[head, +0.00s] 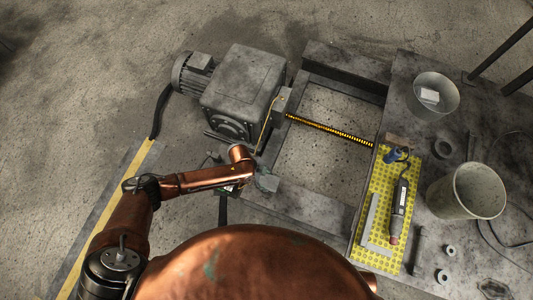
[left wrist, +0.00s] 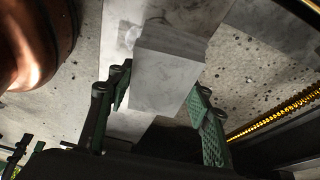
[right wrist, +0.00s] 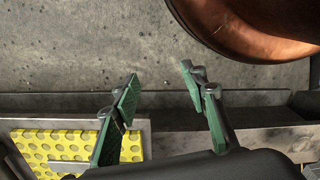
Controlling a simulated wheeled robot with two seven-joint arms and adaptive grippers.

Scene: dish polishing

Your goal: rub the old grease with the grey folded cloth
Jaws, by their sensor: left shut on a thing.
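The grey folded cloth (left wrist: 165,75) is a pale, blocky pad held between the green finger pads of my left gripper (left wrist: 160,115) in the left wrist view. In the head view the cloth (head: 268,183) is small, at the end of my left arm, over the near left corner of the metal frame. The left gripper (head: 254,180) is partly hidden there. A faint grey smudge (left wrist: 122,33) shows on the pale metal beside the cloth; I cannot tell if it is the old grease or a shadow. My right gripper (right wrist: 160,98) is open and empty.
A motor with gearbox (head: 240,90) stands beyond my left arm. A yellow-black striped rod (head: 330,130) crosses the frame opening. To the right, a yellow perforated mat (head: 377,200) holds a rotary tool (head: 400,200) and a metal square. A bucket (head: 437,200) and bowl (head: 420,108) stand there.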

